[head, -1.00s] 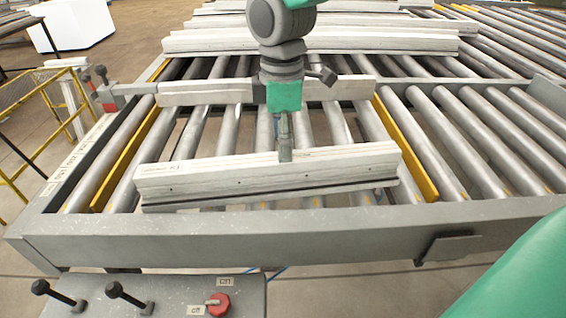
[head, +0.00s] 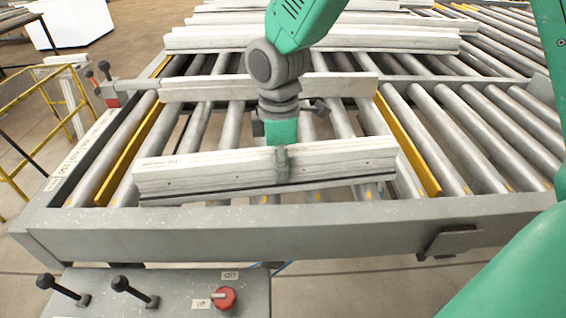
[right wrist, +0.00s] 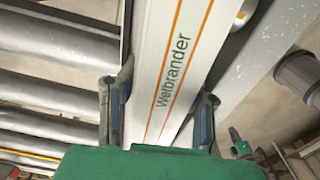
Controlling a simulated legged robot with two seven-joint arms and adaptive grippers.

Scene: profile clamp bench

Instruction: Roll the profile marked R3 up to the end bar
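The nearest pale profile (head: 220,172) lies crosswise on the rollers, just behind the grey front bar (head: 330,236). A small mark near its left end is too small to read surely. My right gripper (head: 282,162) is down over this profile, right of its middle, one finger in front of its near face. In the right wrist view, the profile (right wrist: 172,75), printed "Welbrander", runs between the two fingers (right wrist: 160,115). I cannot tell whether both fingers press on it. A second profile (head: 205,90) lies farther back, its middle hidden by my right arm. My left gripper is not in view.
Yellow strips (head: 130,150) (head: 407,145) run along both sides of the roller lane. More profiles (head: 210,42) lie at the back. A control panel (head: 180,290) with levers and a red knob stands in front.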

